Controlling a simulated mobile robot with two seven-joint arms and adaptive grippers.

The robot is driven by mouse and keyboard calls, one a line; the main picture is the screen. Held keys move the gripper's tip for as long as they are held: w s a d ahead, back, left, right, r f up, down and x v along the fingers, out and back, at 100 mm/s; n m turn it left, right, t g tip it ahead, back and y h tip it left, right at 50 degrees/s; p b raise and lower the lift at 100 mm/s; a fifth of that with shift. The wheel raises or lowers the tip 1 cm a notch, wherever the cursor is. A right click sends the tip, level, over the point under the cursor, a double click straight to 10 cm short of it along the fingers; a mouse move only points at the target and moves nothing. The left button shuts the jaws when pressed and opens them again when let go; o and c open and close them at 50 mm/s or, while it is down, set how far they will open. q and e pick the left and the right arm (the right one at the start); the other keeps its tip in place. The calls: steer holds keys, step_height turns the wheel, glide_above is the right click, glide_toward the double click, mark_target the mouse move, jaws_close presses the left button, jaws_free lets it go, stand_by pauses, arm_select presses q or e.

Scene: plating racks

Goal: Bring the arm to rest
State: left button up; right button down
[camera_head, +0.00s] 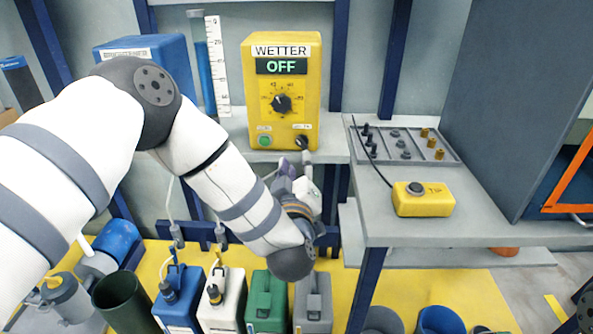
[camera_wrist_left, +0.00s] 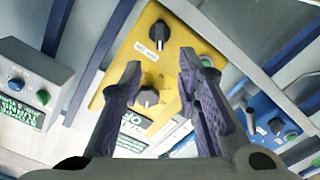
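My left arm comes in from the left in the head view and hangs down in front of the shelf. Its gripper (camera_head: 298,177) is just below the yellow WETTER box (camera_head: 253,85), whose display reads OFF. In the left wrist view my left gripper (camera_wrist_left: 160,62) has its two purple-grey fingers apart, with nothing between them. Beyond the fingers is the yellow box (camera_wrist_left: 115,85) with its knobs, seen tilted. Contact between fingers and box cannot be told. My right gripper is not in view.
A grey side bench (camera_head: 390,225) at right carries a tray (camera_head: 455,160) of small fittings and a yellow pendant box (camera_head: 424,199). Blue, white, green and grey jugs (camera_head: 266,302) stand below the arm. A blue box (camera_head: 180,62) is behind it. A dark cabinet (camera_head: 510,90) stands far right.

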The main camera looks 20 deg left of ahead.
arm_select(q)
steer(key=shift+v, duration=1.45)
